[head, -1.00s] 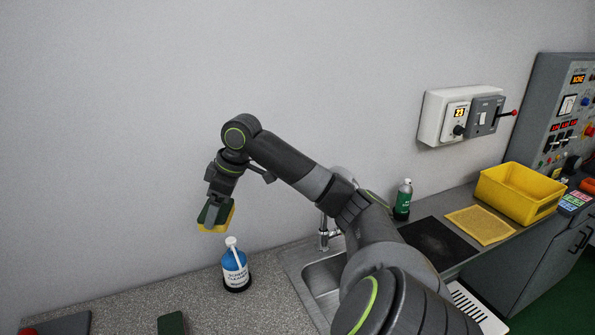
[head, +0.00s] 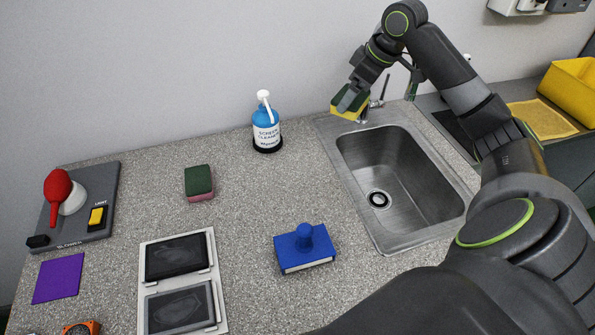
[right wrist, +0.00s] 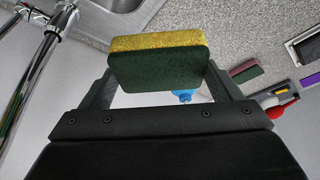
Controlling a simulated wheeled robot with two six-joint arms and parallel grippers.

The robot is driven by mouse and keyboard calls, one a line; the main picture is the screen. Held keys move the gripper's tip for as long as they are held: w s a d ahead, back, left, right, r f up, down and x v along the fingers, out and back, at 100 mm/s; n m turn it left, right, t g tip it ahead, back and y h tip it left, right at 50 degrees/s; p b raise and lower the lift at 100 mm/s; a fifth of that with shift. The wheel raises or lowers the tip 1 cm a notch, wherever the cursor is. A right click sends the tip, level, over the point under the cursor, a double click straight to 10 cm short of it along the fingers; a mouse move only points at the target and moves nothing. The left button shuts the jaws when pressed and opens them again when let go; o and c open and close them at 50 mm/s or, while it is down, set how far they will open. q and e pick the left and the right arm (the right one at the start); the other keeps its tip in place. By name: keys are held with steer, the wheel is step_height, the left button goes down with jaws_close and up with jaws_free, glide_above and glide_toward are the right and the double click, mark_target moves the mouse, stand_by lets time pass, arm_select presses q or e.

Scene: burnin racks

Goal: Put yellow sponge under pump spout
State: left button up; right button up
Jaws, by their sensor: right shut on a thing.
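My right gripper (head: 352,97) is shut on the yellow sponge (head: 343,109), which has a green side. The right wrist view also shows the yellow and green sponge (right wrist: 158,62) between the fingers. It is held in the air near the faucet, at the sink's back left corner. The blue pump bottle (head: 266,133), labelled screen cleaner, stands upright on the counter to the left of the held sponge, with a white pump head (head: 264,96). In the right wrist view the bottle (right wrist: 184,96) is mostly hidden behind the sponge. My left gripper is not in view.
A green and pink sponge (head: 198,178) lies left of the bottle. A blue handled block (head: 305,255), a tray with two dark screens (head: 219,293), a purple cloth (head: 59,278) and a blower stand (head: 103,195) are on the counter. The sink (head: 385,239) is right. Counter around the bottle is clear.

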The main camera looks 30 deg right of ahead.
step_height(320, 180, down, 5)
steer(key=shift+s+r+b, duration=0.1)
steer(key=shift+b, duration=0.9)
arm_select(q)
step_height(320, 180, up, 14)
steer(key=p, duration=1.8)
arm_select(e)
steer(key=s+a+f+n+g+y, duration=0.1)
steer(key=a+f+n, duration=0.3)
steer(key=a, duration=0.6)
steer(key=s+a+f+n+g+y, duration=0.1)
steer(key=a+n+g, duration=0.1)
steer(key=a+n, duration=0.55)
arm_select(q)
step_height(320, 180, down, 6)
steer(key=b, duration=0.6)
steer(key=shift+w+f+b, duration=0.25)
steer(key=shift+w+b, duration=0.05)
steer(key=shift+b, duration=0.05)
arm_select(e)
steer(key=shift+m, duration=0.95)
steer(key=x, duration=0.7)
steer(key=shift+s+d, duration=0.3)
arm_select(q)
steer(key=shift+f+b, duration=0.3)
arm_select(e)
steer(key=shift+f, duration=0.6)
steer(key=o, duration=0.8)
